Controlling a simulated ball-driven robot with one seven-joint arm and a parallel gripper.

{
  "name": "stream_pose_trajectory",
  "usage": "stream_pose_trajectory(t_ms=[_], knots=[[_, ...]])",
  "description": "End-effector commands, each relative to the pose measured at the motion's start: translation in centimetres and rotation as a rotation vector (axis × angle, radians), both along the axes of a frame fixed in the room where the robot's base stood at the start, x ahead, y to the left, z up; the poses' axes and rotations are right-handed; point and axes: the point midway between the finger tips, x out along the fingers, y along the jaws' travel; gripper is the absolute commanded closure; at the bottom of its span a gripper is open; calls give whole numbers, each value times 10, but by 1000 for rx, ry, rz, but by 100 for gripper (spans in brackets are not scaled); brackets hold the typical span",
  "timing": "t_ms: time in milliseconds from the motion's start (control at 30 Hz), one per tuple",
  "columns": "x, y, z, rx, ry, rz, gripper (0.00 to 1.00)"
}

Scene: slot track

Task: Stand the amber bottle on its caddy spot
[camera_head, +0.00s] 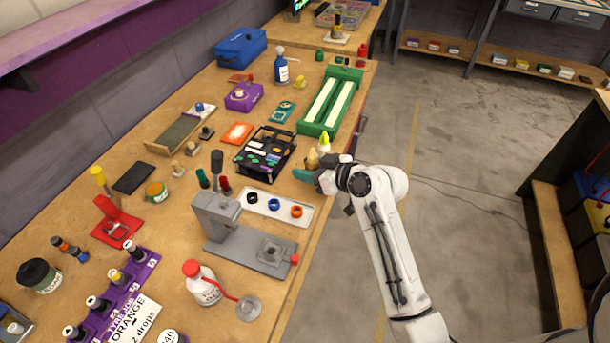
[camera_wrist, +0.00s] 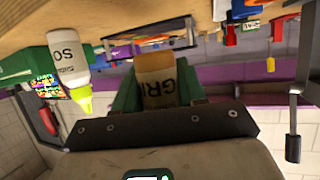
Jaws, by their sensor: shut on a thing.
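The amber bottle (camera_head: 312,158) stands up out of my gripper (camera_head: 314,173) at the table's right edge in the head view. A black caddy (camera_head: 240,158) with coloured items stands just left of the gripper. I cannot tell which spot is the bottle's. The bottle's lower part is hidden in the head view.
A white bottle with a yellow-green tip (camera_head: 323,144) stands close behind the amber bottle; it also shows in the wrist view (camera_wrist: 68,65). A green slotted track (camera_head: 308,128) lies beyond. A white tray (camera_head: 277,213) with rings and a grey press (camera_head: 215,215) are nearer.

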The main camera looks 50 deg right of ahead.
Motion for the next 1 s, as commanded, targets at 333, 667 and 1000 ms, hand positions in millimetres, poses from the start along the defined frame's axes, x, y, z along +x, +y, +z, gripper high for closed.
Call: stream_pose_trajectory(t_ms=[333,667,1000], knots=[[11,-2,-35,2,2,-1,90],[12,-2,-41,-1,0,-1,90],[11,-2,-44,0,0,0,42]])
